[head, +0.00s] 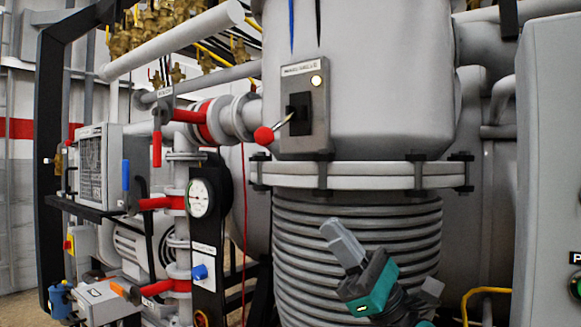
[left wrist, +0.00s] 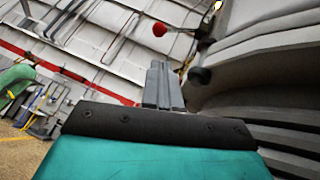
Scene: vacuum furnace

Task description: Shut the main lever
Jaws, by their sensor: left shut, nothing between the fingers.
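The main lever has a red ball knob (head: 264,136) on a short metal rod. It sticks out to the left and slightly down from a black slot in a grey switch box (head: 318,130) on the big vessel. The red knob also shows in the left wrist view (left wrist: 160,29), beyond the fingertips. My left gripper (head: 340,238) is below and to the right of the lever, in front of the ribbed bellows, pointing up and left. Its fingers (left wrist: 163,85) are shut together and empty, apart from the knob. My right gripper is in neither view.
The flange (head: 350,176) with dark clamps juts out below the switch box, above the bellows (head: 310,240). Red-handled pipes, a round gauge (head: 200,197) and a blue knob (head: 200,272) stand to the left. A grey cabinet (head: 550,160) stands at the right.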

